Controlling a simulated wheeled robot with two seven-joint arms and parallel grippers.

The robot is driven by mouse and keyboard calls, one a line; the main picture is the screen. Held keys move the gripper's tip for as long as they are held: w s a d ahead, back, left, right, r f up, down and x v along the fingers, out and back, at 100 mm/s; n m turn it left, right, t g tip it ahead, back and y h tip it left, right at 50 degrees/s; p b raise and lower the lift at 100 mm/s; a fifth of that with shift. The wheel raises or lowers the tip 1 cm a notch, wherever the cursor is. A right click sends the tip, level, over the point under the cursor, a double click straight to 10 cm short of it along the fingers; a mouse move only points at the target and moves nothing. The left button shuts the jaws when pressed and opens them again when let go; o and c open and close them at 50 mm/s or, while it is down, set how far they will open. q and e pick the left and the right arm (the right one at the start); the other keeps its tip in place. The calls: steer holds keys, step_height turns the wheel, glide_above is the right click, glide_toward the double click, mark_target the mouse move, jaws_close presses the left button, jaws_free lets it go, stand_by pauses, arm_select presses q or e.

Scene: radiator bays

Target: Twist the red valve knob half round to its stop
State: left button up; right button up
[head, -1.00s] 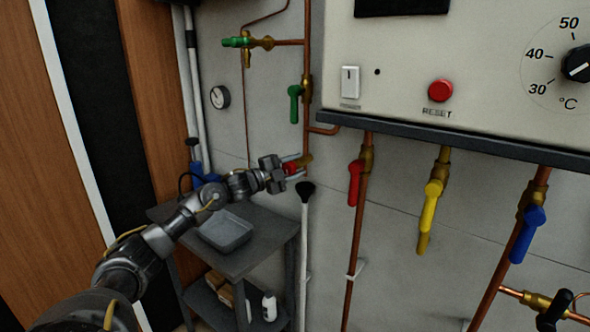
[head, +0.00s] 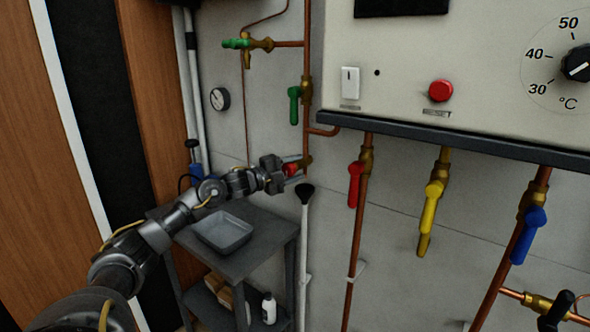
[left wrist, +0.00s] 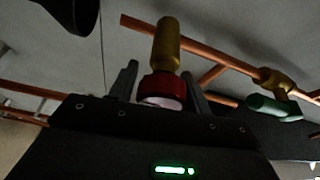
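The red valve knob (head: 291,169) is a small round knob on a brass fitting at the lower end of a copper pipe. It also shows in the left wrist view (left wrist: 160,88), with a pale front face and the brass stem (left wrist: 167,42) behind it. My left gripper (head: 293,169) is at the knob, with one finger on either side. In the left wrist view the fingers (left wrist: 160,85) stand apart around it, with a narrow gap at the left; contact on the right is unclear. My right gripper is not in view.
A red lever (head: 354,184), a yellow lever (head: 432,204) and a blue lever (head: 528,237) hang under the boiler panel (head: 400,75). A green lever (head: 294,104) is above the knob. A grey tray (head: 222,247) sits on the cart below.

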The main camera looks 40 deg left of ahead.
mark_target(285, 172)
arm_select(q)
steer(key=shift+o, duration=1.1)
steer(key=shift+s, duration=0.1)
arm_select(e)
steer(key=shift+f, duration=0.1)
arm_select(q)
steer(key=b+v, duration=0.2)
steer(key=v, duration=0.2)
steer(key=b+v, duration=0.2)
steer(key=v, duration=0.3)
steer(key=shift+a+f, duration=0.1)
steer(key=shift+f, duration=0.1)
steer(key=shift+s+a+r+b, duration=0.1)
steer(key=shift+s+a+b, duration=0.05)
steer(key=shift+s+b, duration=0.15)
steer(key=shift+s+a+r+b, duration=0.1)
steer(key=shift+s+b, duration=0.05)
steer(key=shift+s, duration=0.3)
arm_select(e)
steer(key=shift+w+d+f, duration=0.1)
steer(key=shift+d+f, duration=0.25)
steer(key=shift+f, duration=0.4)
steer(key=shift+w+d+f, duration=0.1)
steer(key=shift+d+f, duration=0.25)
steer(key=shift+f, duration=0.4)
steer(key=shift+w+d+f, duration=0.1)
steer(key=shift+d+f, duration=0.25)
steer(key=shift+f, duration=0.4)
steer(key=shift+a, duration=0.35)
